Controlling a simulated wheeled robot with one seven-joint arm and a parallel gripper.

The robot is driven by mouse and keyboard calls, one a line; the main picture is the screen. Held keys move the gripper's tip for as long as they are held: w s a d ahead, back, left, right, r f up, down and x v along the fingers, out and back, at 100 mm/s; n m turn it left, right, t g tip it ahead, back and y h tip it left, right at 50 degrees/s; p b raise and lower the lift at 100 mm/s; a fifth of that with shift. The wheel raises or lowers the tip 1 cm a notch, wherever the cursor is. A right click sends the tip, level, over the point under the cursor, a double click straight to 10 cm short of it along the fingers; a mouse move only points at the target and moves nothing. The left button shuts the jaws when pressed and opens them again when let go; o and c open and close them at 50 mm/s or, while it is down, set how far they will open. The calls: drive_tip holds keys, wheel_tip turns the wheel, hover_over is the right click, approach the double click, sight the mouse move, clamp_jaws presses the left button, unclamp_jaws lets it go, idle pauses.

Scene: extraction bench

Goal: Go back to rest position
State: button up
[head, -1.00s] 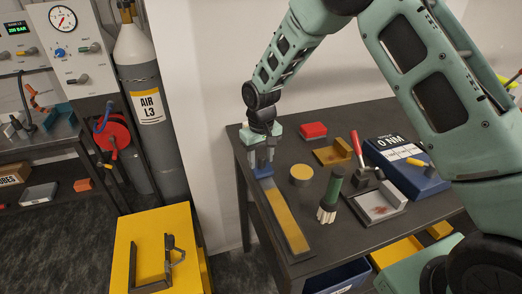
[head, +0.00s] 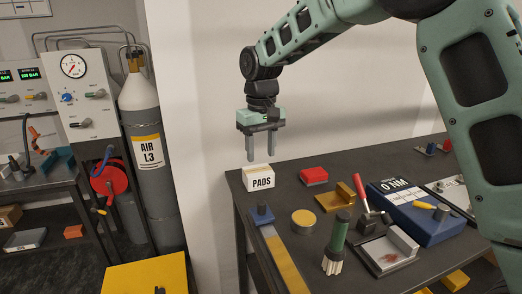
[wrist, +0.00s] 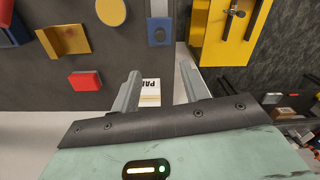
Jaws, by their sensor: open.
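My gripper (head: 264,149) hangs above the back left corner of the dark bench (head: 377,165) in the head view, fingers pointing down. Its two fingers are apart with nothing between them. A white box labelled PADS (head: 259,179) stands on the bench below the fingertips, apart from them. In the wrist view the PADS box (wrist: 149,91) shows beyond the gap between the fingers, partly hidden by the gripper body. My arm reaches in from the upper right of the head view.
On the bench are a red block (head: 314,176), a yellow disc (head: 303,220), a green-handled brush (head: 337,240), a red-handled clamp (head: 363,200) and a blue box (head: 415,212). A gas cylinder (head: 148,180) stands left. Air above the bench is free.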

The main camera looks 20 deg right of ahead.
drive_tip(key=shift+r, duration=0.2)
idle(0.3)
drive_tip(key=s+a+f+n, duration=0.15)
drive_tip(key=s+a, duration=0.25)
drive_tip(key=s, duration=0.4)
drive_tip(key=s+a+n, duration=0.2)
drive_tip(key=s+a, duration=0.2)
drive_tip(key=s, duration=0.5)
drive_tip(key=s+f+n, duration=0.1)
drive_tip(key=s+f, duration=0.1)
drive_tip(key=s, duration=0.7)
drive_tip(key=s+d+f+n, duration=0.1)
drive_tip(key=s+f, duration=0.1)
drive_tip(key=s, duration=0.7)
drive_tip(key=shift+d+f+y+b, duration=0.15)
drive_tip(key=shift+d+y+b, duration=0.15)
drive_tip(key=shift+w, duration=0.1)
